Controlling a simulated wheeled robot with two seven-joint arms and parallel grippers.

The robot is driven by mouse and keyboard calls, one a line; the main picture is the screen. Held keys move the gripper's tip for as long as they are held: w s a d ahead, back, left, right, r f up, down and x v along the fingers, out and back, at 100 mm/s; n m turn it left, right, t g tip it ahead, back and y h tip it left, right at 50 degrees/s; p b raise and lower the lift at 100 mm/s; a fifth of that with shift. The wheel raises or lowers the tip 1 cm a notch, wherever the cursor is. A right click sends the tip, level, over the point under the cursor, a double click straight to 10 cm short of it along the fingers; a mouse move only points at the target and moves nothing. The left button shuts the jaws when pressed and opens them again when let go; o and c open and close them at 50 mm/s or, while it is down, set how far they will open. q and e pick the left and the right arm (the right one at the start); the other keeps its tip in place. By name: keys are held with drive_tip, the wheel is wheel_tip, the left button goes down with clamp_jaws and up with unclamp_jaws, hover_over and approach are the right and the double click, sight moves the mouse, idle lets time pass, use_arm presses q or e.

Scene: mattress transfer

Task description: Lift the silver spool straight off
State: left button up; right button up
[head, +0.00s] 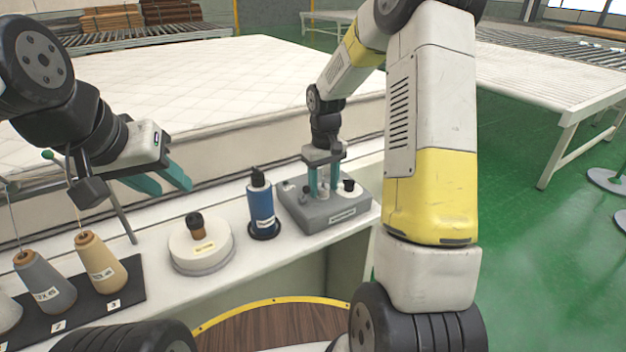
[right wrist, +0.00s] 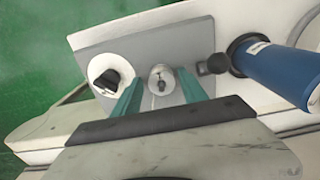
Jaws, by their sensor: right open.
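The silver spool (right wrist: 160,82) stands on a grey base block (right wrist: 190,42), between the two teal fingers of my right gripper (right wrist: 160,76) in the right wrist view. In the head view my right gripper (head: 323,188) points straight down over the grey base (head: 325,217), with its open fingers on either side of the small spool, which they partly hide. I cannot tell whether either finger touches it. My left gripper (head: 172,187) is open and empty, above the bench at left, well away from the spool.
A white round piece with a black top (right wrist: 108,76) sits beside the spool on the base. A blue bottle-shaped container (head: 262,210) stands left of it, then a white disc (head: 200,252) with a brown knob. Thread cones (head: 100,265) stand on a black mat. A mattress (head: 230,90) lies behind.

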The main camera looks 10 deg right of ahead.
drive_tip(key=shift+f, duration=0.2)
clamp_jaws()
wheel_tip(320, 180, up, 10)
drive_tip(key=shift+r, duration=0.1)
idle(0.5)
